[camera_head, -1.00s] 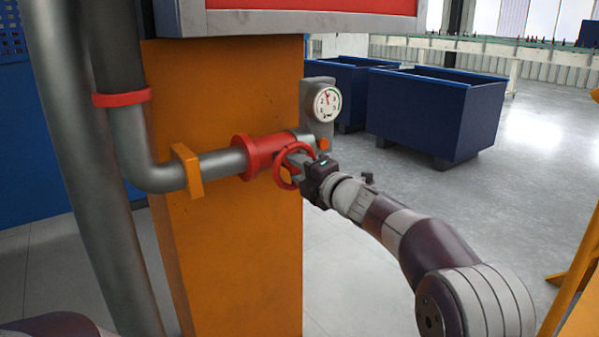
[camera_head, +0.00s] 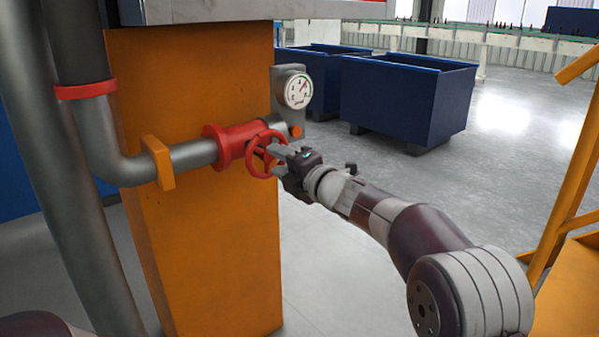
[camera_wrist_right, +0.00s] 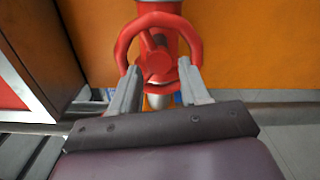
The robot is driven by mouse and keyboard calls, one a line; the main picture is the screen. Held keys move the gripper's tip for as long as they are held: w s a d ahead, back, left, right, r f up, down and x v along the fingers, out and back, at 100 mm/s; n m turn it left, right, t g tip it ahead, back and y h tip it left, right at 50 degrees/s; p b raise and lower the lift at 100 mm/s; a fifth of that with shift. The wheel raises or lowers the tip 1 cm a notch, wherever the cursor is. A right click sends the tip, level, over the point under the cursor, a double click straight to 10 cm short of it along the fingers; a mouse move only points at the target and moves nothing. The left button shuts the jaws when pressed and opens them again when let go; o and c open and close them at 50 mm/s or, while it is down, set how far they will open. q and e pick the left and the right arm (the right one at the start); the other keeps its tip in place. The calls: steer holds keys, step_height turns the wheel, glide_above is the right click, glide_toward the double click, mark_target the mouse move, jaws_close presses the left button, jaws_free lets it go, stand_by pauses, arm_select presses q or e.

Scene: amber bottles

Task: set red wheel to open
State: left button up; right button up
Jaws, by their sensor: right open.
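The red wheel (camera_head: 252,165) is a ring handwheel on the red valve body (camera_head: 228,143) of a grey pipe. It also shows in the right wrist view (camera_wrist_right: 124,45), with its hub in the middle. My right gripper (camera_head: 270,150) is at the wheel, coming from the right. In the right wrist view its two fingers (camera_wrist_right: 160,75) are apart, one at each lower side of the rim, with the hub between and beyond them. Whether the fingers touch the rim I cannot tell. My left gripper is out of view.
A round pressure gauge (camera_head: 298,91) is mounted just above and right of the wheel. An orange column (camera_head: 215,240) stands behind the pipe (camera_head: 195,154). Blue bins (camera_head: 400,105) stand further back. Orange framing (camera_head: 570,190) is at the right. The grey floor between is clear.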

steer(key=v, duration=0.9)
steer(key=shift+s+d+p, duration=0.15)
steer(key=shift+s+p, duration=0.1)
steer(key=shift+p, duration=0.1)
steer(key=s+d+f+m+g+h, duration=0.3)
steer(key=d+f+m+h, duration=0.7)
steer(key=f+m, duration=0.6)
steer(key=s+d+f+m+g, duration=0.1)
steer(key=s+f+m+g, duration=0.5)
steer(key=s, duration=0.6)
steer(key=s+f+m+g, duration=0.45)
steer(key=s+f, duration=0.35)
steer(key=s, duration=0.4)
step_height(320, 180, up, 36)
steer(key=p, duration=3.5)
steer(key=shift+s+m+h, duration=0.25)
steer(key=shift+m+h, duration=0.05)
steer(key=shift+m, duration=0.05)
